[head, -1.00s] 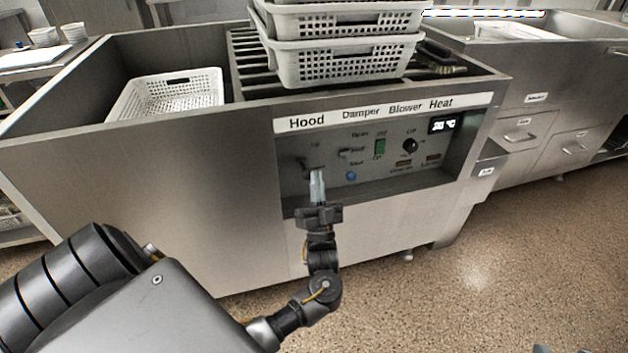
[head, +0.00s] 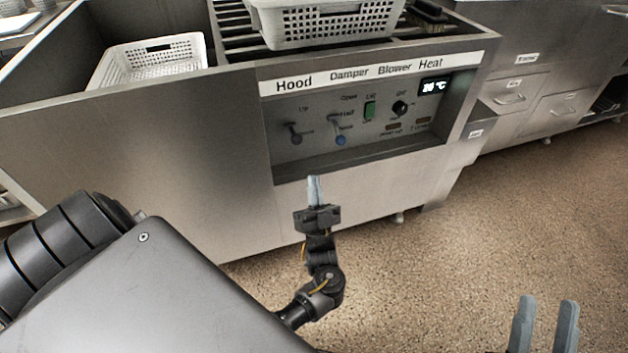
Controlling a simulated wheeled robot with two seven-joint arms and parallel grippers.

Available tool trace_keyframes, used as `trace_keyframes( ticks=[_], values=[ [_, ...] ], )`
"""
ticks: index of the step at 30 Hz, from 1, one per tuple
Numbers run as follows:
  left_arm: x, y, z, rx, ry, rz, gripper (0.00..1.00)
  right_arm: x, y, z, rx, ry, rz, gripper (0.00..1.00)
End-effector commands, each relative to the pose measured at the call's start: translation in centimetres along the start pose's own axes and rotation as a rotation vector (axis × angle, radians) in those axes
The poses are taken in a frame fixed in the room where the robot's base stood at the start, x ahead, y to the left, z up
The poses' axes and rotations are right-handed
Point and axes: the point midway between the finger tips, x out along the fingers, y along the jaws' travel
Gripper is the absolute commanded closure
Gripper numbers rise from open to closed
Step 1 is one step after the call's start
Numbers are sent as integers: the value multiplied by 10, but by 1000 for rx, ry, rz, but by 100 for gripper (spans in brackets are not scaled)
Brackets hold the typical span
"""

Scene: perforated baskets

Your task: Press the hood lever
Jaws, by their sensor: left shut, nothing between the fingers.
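The hood lever (head: 294,133) is a small grey lever on the control panel (head: 376,90), under the "Hood" label and below a small "Up" mark. Its tip points down. My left gripper (head: 314,181) is shut and empty, in front of the panel's lower edge. It appears below and slightly right of the lever, apart from it. My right gripper (head: 543,322) shows at the bottom right, its two fingers spread with nothing between them, over the floor.
Right of the hood lever are the damper lever (head: 335,124) with a blue knob (head: 340,140), a green switch (head: 369,109), a black dial (head: 400,107) and a lit display (head: 434,87). The floor (head: 480,240) is clear.

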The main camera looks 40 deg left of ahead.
Motion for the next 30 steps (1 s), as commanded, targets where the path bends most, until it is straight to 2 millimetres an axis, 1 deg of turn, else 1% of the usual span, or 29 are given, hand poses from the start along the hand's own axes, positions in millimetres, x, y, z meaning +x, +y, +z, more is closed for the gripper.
trace_keyframes(
  ticks=[4,8,11,12,13,14,16,17,18,20,21,24,27,30],
  values=[
    [0,0,0,0,0,0,100,0,0,0,0,0,0,65],
    [3,-2,-1,-51,-4,14,100,0,0,0,0,-1,0,82],
    [10,-6,-10,-212,-12,65,100,0,0,0,0,-1,0,95],
    [14,-7,-18,-309,-14,101,100,0,0,0,0,-2,-1,100],
    [18,-8,-27,-390,-15,136,100,0,0,1,0,-2,-1,100],
    [20,-10,-38,-473,-15,179,100,0,0,1,0,-2,-1,100],
    [24,-14,-70,-668,-9,293,100,0,0,1,0,-2,-1,100],
    [24,-17,-86,-747,-5,347,100,0,0,1,0,-2,-1,100],
    [22,-21,-109,-843,2,423,100,0,0,1,0,-2,-1,100],
    [18,-31,-145,-969,16,537,100,0,0,1,0,-1,-1,100],
    [14,-39,-168,-1041,26,610,100,0,0,0,0,-1,-1,100],
    [3,-59,-216,-1169,51,771,100,0,0,0,0,-1,-1,100],
    [-8,-75,-248,-1239,70,880,100,0,0,0,0,0,-1,100],
    [-13,-84,-262,-1269,81,932,100,0,0,0,0,0,-1,100]
  ],
)
